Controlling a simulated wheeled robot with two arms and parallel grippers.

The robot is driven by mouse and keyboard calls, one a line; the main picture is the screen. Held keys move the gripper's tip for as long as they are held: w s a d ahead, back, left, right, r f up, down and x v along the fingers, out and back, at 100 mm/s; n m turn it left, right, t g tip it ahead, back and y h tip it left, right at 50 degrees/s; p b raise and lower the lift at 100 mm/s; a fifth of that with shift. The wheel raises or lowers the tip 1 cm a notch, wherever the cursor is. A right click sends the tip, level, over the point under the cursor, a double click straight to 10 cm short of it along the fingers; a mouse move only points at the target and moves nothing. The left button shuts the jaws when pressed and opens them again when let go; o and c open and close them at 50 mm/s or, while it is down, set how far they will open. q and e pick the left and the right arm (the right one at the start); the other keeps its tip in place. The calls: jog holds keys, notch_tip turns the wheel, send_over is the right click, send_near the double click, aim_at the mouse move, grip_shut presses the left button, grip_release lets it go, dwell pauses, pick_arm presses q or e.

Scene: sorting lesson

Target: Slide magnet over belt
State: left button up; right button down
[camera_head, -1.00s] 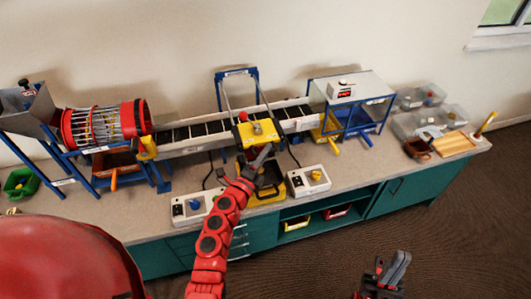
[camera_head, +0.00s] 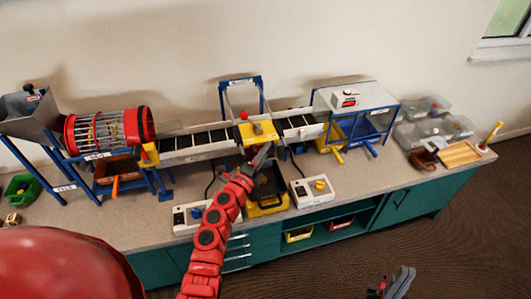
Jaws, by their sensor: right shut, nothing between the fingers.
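The magnet is a yellow block (camera_head: 248,132) with a red knob, under the blue gantry frame (camera_head: 240,80). It sits across the belt (camera_head: 195,139) and covers a stretch of it. My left gripper (camera_head: 263,152) is at the front edge of the magnet, at the end of my red arm. Its fingers are small and dark, and I cannot tell whether they are open or touching the magnet. My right gripper (camera_head: 403,280) is shut and empty at the bottom edge, over the floor, away from the bench.
A red drum sieve (camera_head: 108,128) stands left of the belt, and a blue-framed box (camera_head: 355,98) stands at its right end. Two control boxes (camera_head: 312,191) and a yellow-and-black tray (camera_head: 268,190) are in front. Clear bins (camera_head: 432,130) are at the right.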

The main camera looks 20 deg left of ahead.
pick_arm(q)
jog(key=shift+o, duration=0.4)
jog(key=shift+s+f, duration=0.1)
jog(key=shift+s, duration=0.15)
jog(key=b+v, duration=0.4)
jog(key=v, duration=1.3)
